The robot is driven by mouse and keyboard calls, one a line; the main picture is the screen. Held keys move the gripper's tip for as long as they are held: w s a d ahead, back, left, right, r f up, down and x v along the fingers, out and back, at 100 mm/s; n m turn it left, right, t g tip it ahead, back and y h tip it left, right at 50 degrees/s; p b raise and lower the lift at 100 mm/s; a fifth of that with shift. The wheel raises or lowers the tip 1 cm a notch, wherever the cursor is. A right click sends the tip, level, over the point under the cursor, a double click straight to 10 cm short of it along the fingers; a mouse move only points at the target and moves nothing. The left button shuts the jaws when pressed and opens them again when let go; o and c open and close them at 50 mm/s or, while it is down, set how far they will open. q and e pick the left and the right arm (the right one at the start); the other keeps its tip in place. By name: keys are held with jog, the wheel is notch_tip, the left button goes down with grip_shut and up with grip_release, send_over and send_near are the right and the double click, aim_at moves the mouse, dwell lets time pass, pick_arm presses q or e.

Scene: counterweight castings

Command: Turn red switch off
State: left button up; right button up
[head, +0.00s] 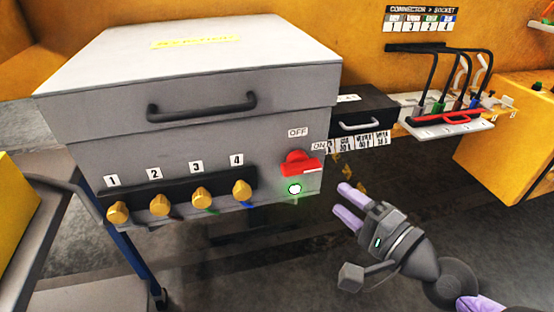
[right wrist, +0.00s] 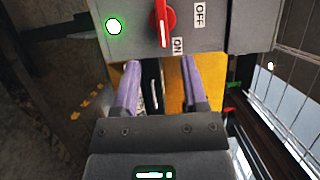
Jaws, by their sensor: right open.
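The red switch (head: 299,164) is a rotary knob on the front right of a grey box (head: 200,75). An OFF label sits above it and an ON label to its right. The knob's white mark points toward ON. A lit green-white lamp (head: 294,188) is just below it. In the right wrist view, the red switch (right wrist: 161,20) is at the top, with the lamp (right wrist: 114,27) at its left. My right gripper (head: 347,208) is open and empty, below and right of the switch, apart from it. My left gripper is not in view.
Several numbered yellow knobs (head: 160,204) line the box's lower front. A black drawer case (head: 362,110) with a handle stands right of the box. A white connector panel (head: 452,126) with black cables and a red handle is farther right. Open floor lies below my right gripper.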

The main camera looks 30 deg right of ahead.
aim_at(306, 171)
jog(key=w+p, duration=0.1)
jog(key=w, duration=0.1)
jog(key=w+a+p, duration=0.1)
jog(key=w, duration=0.2)
jog(key=w+p, duration=0.1)
jog(key=w, duration=0.2)
jog(key=shift+w+a+r, duration=0.15)
jog(key=shift+a, duration=0.05)
jog(key=shift+w, duration=0.35)
grip_shut()
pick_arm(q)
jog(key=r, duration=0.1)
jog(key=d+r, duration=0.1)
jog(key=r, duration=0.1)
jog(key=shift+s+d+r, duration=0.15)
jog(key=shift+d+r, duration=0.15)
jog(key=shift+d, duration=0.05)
